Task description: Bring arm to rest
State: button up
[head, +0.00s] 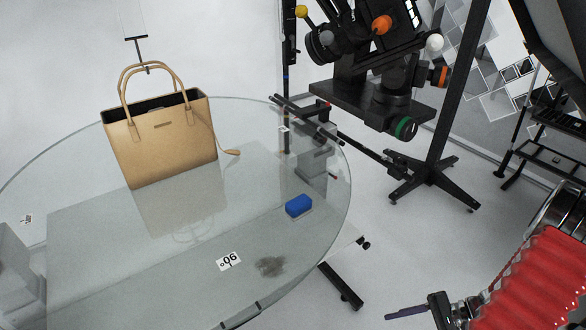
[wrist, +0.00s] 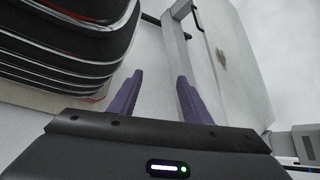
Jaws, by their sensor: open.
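My gripper (head: 406,312) is at the bottom right of the head view, low over the grey floor and to the right of the glass turntable. In that view its purple fingers are seen nearly edge-on and partly overlap. In the wrist view my gripper (wrist: 156,92) shows two purple fingers well apart, with only pale floor between them. It is open and holds nothing.
A tan handbag (head: 160,137) stands upright on the round glass turntable (head: 110,240). A blue block (head: 299,205) lies near its right edge, with a number label (head: 229,261) closer. A camera rig (head: 375,70) stands behind. Floor between turntable and gripper is mostly clear.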

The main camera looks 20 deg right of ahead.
jog(key=w+a+r+n+g+h, duration=0.2)
jog(key=a+r+n+h, duration=0.25)
jog(key=r, duration=0.65)
jog(key=w+a+r+n+g+h, duration=0.1)
jog(key=a+r+n+g+h, duration=0.25)
jog(key=r, duration=0.65)
jog(key=a+r+n+t+h, duration=0.2)
jog(key=a+r+n+t, duration=0.4)
jog(key=a+r, duration=0.9)
jog(key=shift+s+a+r+n+t+h, duration=0.2)
jog(key=shift+a+n+t+h, duration=0.15)
jog(key=shift+t, duration=0.2)
jog(key=shift+c, duration=0.4)
